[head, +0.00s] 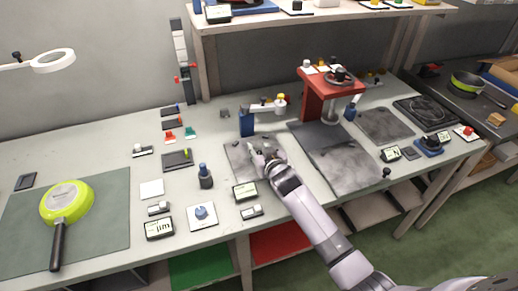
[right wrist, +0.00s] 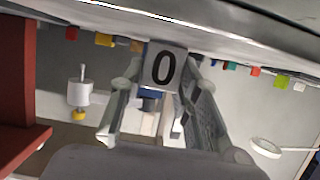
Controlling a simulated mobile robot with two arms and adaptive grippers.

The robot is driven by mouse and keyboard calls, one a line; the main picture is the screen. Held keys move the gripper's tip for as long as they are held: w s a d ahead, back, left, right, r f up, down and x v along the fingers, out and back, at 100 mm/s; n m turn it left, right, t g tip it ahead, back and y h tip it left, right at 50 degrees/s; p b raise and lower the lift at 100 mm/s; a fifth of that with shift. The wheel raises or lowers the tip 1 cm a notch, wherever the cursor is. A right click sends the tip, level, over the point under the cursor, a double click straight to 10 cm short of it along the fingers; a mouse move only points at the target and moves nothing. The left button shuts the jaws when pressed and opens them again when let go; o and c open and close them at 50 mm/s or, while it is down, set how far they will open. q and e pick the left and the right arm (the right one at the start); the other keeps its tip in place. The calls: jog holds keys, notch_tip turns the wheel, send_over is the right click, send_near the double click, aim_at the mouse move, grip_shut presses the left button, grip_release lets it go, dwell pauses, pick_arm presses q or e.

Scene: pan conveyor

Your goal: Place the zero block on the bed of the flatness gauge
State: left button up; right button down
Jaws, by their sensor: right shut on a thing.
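The zero block (right wrist: 165,67), a pale block with a black 0, is between the fingers of my right gripper (right wrist: 158,100) in the right wrist view. In the head view my right gripper (head: 256,152) is shut over a grey stone-like plate (head: 237,165), and the block is mostly hidden there. A red stand (head: 314,100) with a round top part rises to the right, with a dark flat plate (head: 318,136) at its foot. The frames do not make clear which plate is the gauge's bed. My left gripper is not in view.
A blue post (head: 247,123) with a side arm stands just behind the gripper. A dark blue bottle-like item (head: 205,177) and a small display (head: 245,191) stand nearby in front. A green pan (head: 67,203) lies on a mat at left.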

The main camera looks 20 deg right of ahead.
jog(key=shift+r, duration=0.1)
jog(key=c, duration=1.2)
grip_release()
jog(key=shift+r, duration=0.15)
jog(key=shift+r+p, duration=0.45)
jog(key=v, duration=1.2)
jog(key=shift+d+f, duration=0.1)
